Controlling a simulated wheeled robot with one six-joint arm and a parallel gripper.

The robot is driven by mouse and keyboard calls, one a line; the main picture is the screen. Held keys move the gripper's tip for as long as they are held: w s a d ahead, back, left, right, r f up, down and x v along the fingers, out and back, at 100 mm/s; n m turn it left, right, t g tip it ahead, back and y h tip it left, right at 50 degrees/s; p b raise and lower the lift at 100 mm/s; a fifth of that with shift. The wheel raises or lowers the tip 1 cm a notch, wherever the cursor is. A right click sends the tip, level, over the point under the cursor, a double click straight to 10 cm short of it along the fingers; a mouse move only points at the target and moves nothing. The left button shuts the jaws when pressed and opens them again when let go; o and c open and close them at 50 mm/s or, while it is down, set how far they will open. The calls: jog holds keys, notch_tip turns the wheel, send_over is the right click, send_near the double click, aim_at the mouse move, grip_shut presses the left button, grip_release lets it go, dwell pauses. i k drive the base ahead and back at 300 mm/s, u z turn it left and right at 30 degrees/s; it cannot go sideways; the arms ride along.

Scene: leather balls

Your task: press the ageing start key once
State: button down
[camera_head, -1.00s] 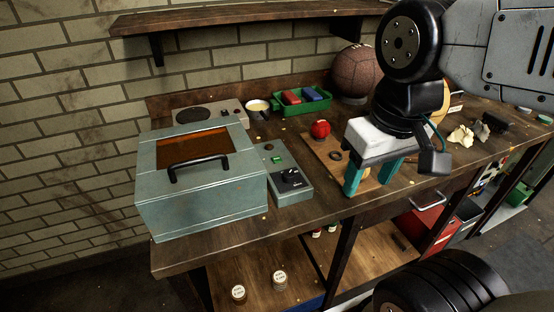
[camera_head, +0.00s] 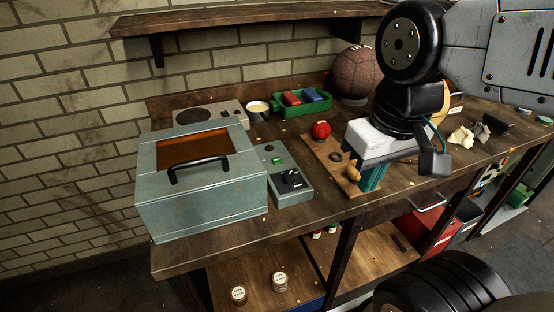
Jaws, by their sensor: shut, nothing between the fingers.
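A grey-green control box (camera_head: 291,178) stands on the bench, right beside the ageing chamber. It carries a green key (camera_head: 276,160), a small dark red spot (camera_head: 268,147) above that, and a black dial (camera_head: 291,180). The grey-green ageing chamber (camera_head: 200,205) has an amber window and a black handle, and its lid is down. My gripper (camera_head: 372,182) has teal fingers, closed together and empty. It points down over the wooden board, to the right of the control box and apart from it.
On the board (camera_head: 322,152) are a red ball (camera_head: 320,130) and small pieces. Behind are a green tray (camera_head: 302,104), a cup (camera_head: 258,108), a grey speaker-like unit (camera_head: 210,114) and a brown ball (camera_head: 356,72). A shelf (camera_head: 240,18) hangs above.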

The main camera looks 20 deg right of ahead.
aim_at(277, 160)
jog(key=z, duration=2)
jog(key=k, duration=1.15)
jog(key=u, duration=1.35)
jog(key=i, duration=0.5)
jog(key=u, duration=0.05)
